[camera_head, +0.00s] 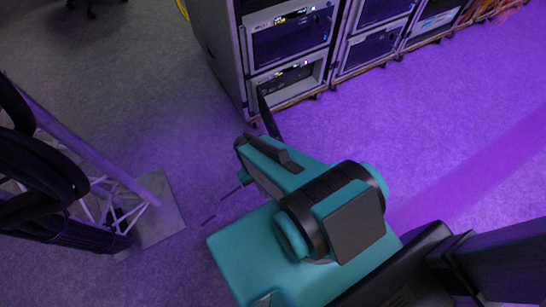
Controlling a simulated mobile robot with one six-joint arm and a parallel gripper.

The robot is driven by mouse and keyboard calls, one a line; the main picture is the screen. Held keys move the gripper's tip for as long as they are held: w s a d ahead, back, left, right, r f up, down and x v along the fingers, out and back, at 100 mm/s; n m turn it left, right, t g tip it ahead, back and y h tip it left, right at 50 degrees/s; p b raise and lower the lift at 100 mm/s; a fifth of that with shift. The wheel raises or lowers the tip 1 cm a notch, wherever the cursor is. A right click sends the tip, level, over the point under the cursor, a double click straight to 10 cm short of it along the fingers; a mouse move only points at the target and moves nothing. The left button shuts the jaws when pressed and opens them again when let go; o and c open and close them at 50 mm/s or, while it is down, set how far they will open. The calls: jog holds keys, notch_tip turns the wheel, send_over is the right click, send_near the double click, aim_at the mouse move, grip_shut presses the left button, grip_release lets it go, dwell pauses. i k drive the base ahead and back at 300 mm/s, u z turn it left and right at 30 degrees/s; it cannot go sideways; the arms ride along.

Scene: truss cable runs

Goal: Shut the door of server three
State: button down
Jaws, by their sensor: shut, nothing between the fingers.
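A dark, narrow panel (268,115) sticks out from the left edge of the lowest bay in the left rack (222,55). It looks like an open door seen nearly edge-on. I see no number that marks it as server three. The lowest bay (290,82) shows a lit front inside a pale frame. My gripper (240,183) is at the far end of my teal arm, below and left of the panel. It is shut and empty. My wrist covers part of the view near the panel's lower end, so I cannot tell if they touch.
More racks (375,40) stand in a row to the right on low wheeled bases. A truss (95,165) with thick black cables (35,170) and a flat base plate (160,215) stands at the left. The carpet (430,120) in front of the racks is clear.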

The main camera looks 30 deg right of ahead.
aim_at(268, 118)
jog(key=u, duration=0.9)
jog(key=k, duration=1.2)
jog(key=u, duration=0.65)
jog(key=i, duration=1)
jog(key=u, duration=0.05)
